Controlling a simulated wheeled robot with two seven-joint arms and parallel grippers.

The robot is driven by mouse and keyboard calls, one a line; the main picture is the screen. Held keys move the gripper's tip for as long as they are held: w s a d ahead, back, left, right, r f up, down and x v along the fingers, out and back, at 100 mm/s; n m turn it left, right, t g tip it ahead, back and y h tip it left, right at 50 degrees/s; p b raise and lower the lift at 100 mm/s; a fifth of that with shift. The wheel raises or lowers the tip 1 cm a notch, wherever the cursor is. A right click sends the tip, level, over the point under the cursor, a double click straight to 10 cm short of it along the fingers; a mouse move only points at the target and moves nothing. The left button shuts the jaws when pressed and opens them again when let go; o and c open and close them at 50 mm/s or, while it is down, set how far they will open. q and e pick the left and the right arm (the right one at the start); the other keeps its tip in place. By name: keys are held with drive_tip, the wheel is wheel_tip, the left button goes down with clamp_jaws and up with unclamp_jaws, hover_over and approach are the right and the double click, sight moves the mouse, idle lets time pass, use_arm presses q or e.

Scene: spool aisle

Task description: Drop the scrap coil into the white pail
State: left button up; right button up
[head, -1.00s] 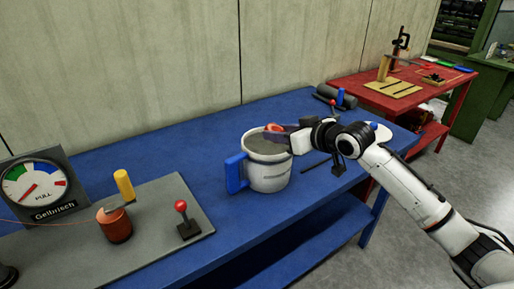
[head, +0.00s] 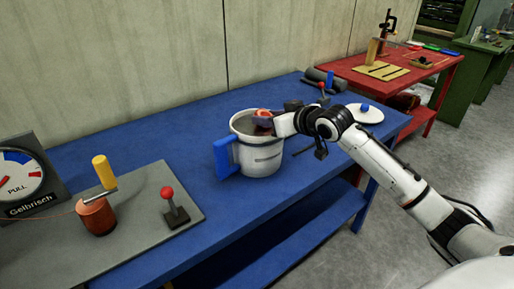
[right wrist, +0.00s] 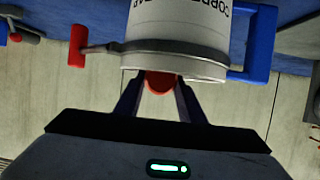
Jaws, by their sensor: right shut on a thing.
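The white pail (head: 262,160) stands upright on the blue bench, open at the top, its blue handle on the left. My right gripper (head: 264,121) reaches in from the right at the pail's mouth. It is shut on the reddish scrap coil (head: 262,113), which shows at the rim. In the right wrist view the picture is upside down: the coil (right wrist: 160,82) sits between the fingertips, partly hidden by the lettered pail (right wrist: 178,38). I cannot tell how deep the coil is. My left gripper is out of view.
A grey board at the left carries a copper spool (head: 97,216) with a yellow handle, a red-knobbed lever (head: 170,205) and a gauge (head: 22,180). A white lid (head: 358,115) with a blue knob lies behind my right arm. Bare blue bench (head: 190,130) lies left of the pail.

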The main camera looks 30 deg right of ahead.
drive_tip(key=shift+r, duration=0.15)
drive_tip(key=o, duration=1.2)
drive_tip(key=shift+s, duration=0.1)
drive_tip(key=v, duration=1)
drive_tip(key=shift+b, duration=0.3)
